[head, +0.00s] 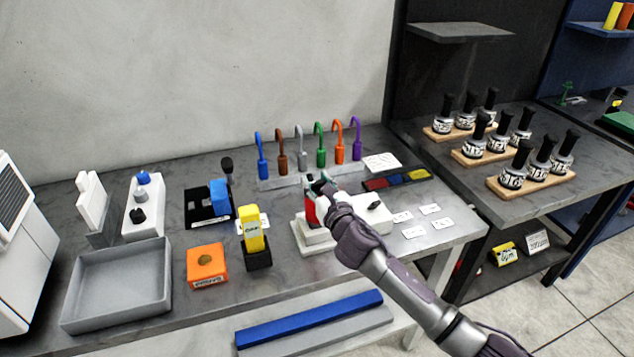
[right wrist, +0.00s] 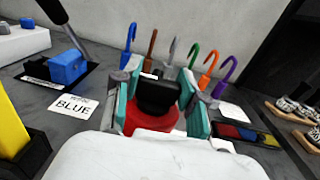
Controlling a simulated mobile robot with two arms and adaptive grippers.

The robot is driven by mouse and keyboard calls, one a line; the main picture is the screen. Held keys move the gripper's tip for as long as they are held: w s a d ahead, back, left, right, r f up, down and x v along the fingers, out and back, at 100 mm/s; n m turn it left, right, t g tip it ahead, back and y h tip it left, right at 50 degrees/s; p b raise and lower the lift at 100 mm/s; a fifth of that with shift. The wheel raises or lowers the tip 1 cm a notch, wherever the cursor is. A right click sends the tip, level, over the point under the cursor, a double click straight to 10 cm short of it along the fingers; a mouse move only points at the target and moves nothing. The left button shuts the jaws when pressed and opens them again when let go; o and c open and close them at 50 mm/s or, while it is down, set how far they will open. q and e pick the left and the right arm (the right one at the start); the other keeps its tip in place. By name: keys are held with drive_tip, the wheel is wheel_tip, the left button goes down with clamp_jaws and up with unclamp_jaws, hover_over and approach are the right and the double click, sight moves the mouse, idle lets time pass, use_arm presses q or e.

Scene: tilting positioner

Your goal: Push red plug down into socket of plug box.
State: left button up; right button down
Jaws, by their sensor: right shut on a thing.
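The red plug (head: 310,211) stands at a white box (head: 314,242), which I take to be the plug box. In the right wrist view the plug shows as a red body (right wrist: 150,122) with a black upper part. My right gripper (head: 322,186) is shut on the plug, with its teal-padded fingers (right wrist: 162,103) on both sides of the black part. The socket is hidden, so I cannot tell how deep the plug sits. My left gripper is in neither view.
A yellow block in a black holder (head: 257,254) and an orange block with a hole (head: 207,268) stand to the left. Several coloured hooked plugs stand in a rack (head: 285,182) behind. A grey tray (head: 118,290) is at the far left. White labels (head: 413,232) lie at right.

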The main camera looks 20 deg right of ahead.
drive_tip(key=shift+f+b, duration=0.5)
drive_tip(key=shift+f, duration=0.15)
drive_tip(key=c, duration=0.6)
unclamp_jaws()
drive_tip(key=shift+o, duration=0.2)
drive_tip(key=shift+s+f, duration=0.1)
drive_tip(key=shift+s, duration=0.05)
drive_tip(key=s+d, duration=0.1)
drive_tip(key=s, duration=1)
drive_tip(key=shift+s, duration=0.4)
